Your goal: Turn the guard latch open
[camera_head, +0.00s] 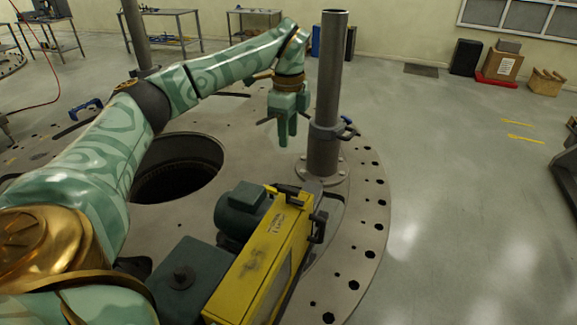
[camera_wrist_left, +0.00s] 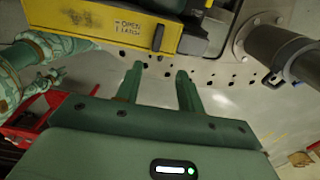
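The yellow guard (camera_head: 262,262) stands near me on the round plate, tilted in the head view. It also shows at the top of the left wrist view (camera_wrist_left: 100,22), with a printed label that seems to read OPEN and LATCH. A dark handle-like part (camera_head: 318,226) sits on its right side; a black one shows in the left wrist view (camera_wrist_left: 158,37). I cannot tell which part is the latch. My left gripper (camera_head: 287,138) hangs fingers down beyond the guard, beside the post. In the left wrist view its fingers (camera_wrist_left: 158,88) are apart with nothing between them.
A grey post (camera_head: 326,90) stands right of my left gripper, with a handled collar (camera_head: 325,132). A round opening (camera_head: 178,168) lies in the plate at left. A green motor (camera_head: 242,212) adjoins the guard. Patterned arm parts of mine edge the left wrist view.

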